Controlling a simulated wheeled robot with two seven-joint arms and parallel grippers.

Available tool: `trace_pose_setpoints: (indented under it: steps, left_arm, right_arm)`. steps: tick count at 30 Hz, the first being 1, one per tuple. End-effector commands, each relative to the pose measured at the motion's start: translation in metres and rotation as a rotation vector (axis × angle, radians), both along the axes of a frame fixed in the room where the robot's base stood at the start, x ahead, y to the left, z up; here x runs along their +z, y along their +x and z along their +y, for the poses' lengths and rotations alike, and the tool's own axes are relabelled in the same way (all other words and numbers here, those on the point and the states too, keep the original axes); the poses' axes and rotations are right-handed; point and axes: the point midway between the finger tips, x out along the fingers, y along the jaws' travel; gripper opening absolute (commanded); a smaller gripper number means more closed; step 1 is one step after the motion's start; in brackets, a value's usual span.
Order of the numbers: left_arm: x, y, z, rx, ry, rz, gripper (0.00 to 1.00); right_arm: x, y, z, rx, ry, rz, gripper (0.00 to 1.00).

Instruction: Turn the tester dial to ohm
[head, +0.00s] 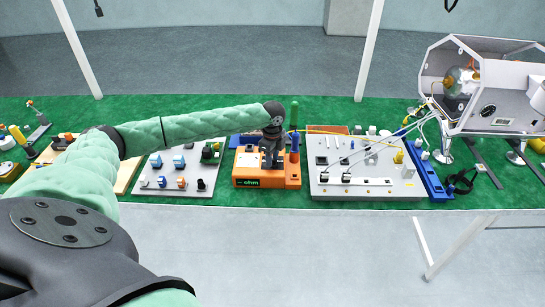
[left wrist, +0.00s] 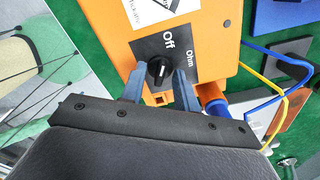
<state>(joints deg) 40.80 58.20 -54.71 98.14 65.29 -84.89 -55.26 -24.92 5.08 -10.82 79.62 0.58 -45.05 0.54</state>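The orange tester (head: 283,179) stands on the green bench mat in the middle of the head view. Its small dark display (head: 248,182) reads "ohm" in green. In the left wrist view the black dial (left wrist: 159,72) sits on a dark plate with the labels "Off" and "Ohm"; a short white mark shows on the dial. My left gripper (head: 270,160) is over the tester, and in the wrist view its two blue-grey fingers (left wrist: 160,80) stand apart, one on each side of the dial, with small gaps visible. The head view hides the dial behind the gripper. My right gripper is not in view.
A grey panel with coloured blocks (head: 178,172) lies left of the tester. A larger grey board with switches and cables (head: 365,168) lies close on its right. A blue probe (head: 294,150) stands at the tester's right side. The white machine frame (head: 490,95) is at the right.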

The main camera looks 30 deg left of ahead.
Motion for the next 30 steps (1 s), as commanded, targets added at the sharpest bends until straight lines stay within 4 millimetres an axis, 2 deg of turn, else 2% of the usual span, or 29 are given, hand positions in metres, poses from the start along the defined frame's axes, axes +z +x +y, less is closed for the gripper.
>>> trace_pose_setpoints:
  steps: [1, 4, 5, 14, 20, 24, 30]
  left_arm:
    - [0.000, 0.000, 0.000, 0.000, 0.000, 0.000, 0.23]
    - [0.000, 0.000, 0.000, 0.000, 0.000, 0.000, 0.03]
    - [0.000, 0.000, 0.000, 0.000, 0.000, 0.000, 0.00]
    - [0.001, 0.000, 0.000, -0.013, -0.001, 0.000, 0.00]
    - [0.002, 0.000, 0.000, -0.083, -0.001, 0.000, 0.00]
    - [0.003, 0.001, 0.000, -0.175, -0.001, 0.000, 0.00]
    - [0.003, 0.001, -0.001, -0.353, -0.002, -0.001, 0.00]
  right_arm:
    - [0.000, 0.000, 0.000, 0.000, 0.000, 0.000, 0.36]
    - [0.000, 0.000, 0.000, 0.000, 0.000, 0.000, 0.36]
    - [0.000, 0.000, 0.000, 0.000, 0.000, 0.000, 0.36]
    - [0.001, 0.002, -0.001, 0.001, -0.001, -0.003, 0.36]
    - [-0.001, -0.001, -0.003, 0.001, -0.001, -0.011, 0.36]
    - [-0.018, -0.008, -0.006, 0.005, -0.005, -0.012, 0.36]
    - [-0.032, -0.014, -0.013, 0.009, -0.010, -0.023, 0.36]
